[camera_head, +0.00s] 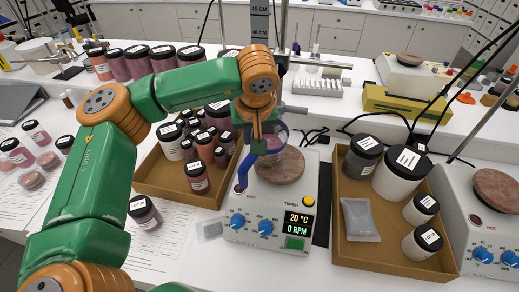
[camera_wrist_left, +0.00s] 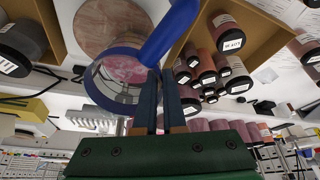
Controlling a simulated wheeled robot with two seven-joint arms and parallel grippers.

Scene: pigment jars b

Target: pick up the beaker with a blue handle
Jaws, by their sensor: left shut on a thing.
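The clear beaker (camera_head: 275,155) with a blue handle (camera_head: 242,172) is at the hotplate's round brown top (camera_head: 284,168) in the head view. My left gripper (camera_head: 258,147) reaches down to it from above and partly hides it. In the left wrist view, the beaker (camera_wrist_left: 118,88) has a blue rim and pinkish contents showing through it. There my left gripper's fingers (camera_wrist_left: 160,88) are shut on the blue handle (camera_wrist_left: 168,32). I cannot tell whether the beaker touches the plate. My right gripper is not in view.
The hotplate body (camera_head: 268,232) reads 20 °C and 0 RPM. A cardboard tray (camera_head: 170,185) of pigment jars stands left, another tray (camera_head: 395,258) with jars and a grey pouch right. A second hotplate (camera_head: 485,240) is far right. A metal stand rises behind my gripper.

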